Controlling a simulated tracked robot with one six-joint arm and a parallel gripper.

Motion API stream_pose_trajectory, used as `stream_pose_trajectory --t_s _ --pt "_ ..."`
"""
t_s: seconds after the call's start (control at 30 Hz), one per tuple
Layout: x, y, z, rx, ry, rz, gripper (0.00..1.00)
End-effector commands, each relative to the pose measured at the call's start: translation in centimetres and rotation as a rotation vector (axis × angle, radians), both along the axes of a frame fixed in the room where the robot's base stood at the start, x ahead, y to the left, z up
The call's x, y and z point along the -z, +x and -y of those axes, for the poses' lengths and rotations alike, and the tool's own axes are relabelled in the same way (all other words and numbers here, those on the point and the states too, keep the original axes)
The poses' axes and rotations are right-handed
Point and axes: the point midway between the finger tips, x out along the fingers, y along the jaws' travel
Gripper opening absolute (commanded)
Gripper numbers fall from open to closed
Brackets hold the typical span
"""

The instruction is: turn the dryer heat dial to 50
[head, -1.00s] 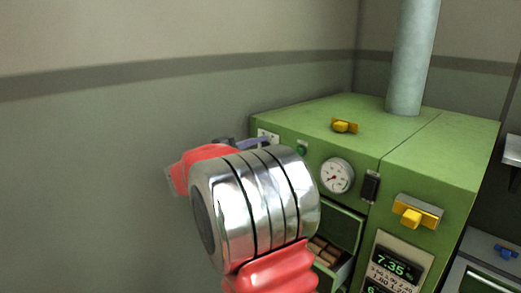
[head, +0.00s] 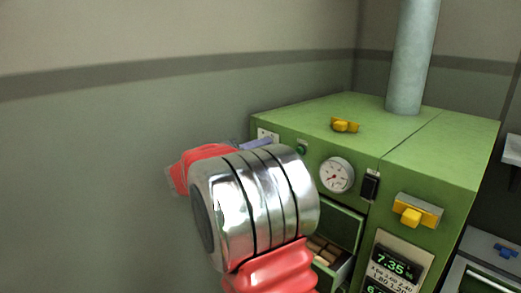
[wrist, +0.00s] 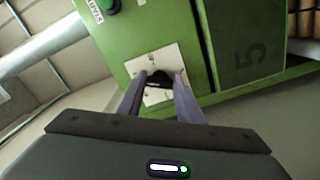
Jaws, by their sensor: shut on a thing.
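The heat dial (wrist: 158,78) is a dark knob on a white square plate (wrist: 141,64) on the green dryer (wrist: 170,28). In the wrist view my gripper (wrist: 159,82) has its two purple-grey fingers on either side of the dial, shut on it. The fingers cover much of the dial, and I cannot read its setting. In the head view the plate (head: 264,134) shows at the dryer's left front. There one finger of my gripper (head: 258,142) reaches toward it, and my wrist hides the dial.
A green start button (head: 301,149), a round gauge (head: 337,175) and a black switch (head: 370,185) sit to the plate's right. A panel (head: 398,264) reads 7.35%.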

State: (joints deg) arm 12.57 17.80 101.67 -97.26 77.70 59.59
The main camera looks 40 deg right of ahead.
Motion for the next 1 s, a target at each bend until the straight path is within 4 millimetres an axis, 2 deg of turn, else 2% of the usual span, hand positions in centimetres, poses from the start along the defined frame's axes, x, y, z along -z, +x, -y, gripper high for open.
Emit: stream_pose_trajectory --t_s 0.03,0.43,0.47,0.5,0.7,1.0 --pt "0.70 -0.07 -0.05 0.001 0.010 -0.002 0.10" --pt "0.76 -0.05 -0.02 0.002 0.011 0.004 0.10" --pt "0.77 -0.06 -0.02 0.002 0.011 0.004 0.34" --pt "0.76 -0.05 -0.02 0.002 0.011 0.004 0.37" --pt "0.49 -0.03 0.01 0.001 0.007 0.007 0.51" --pt "0.24 -0.02 -0.11 0.001 0.004 0.010 0.52"
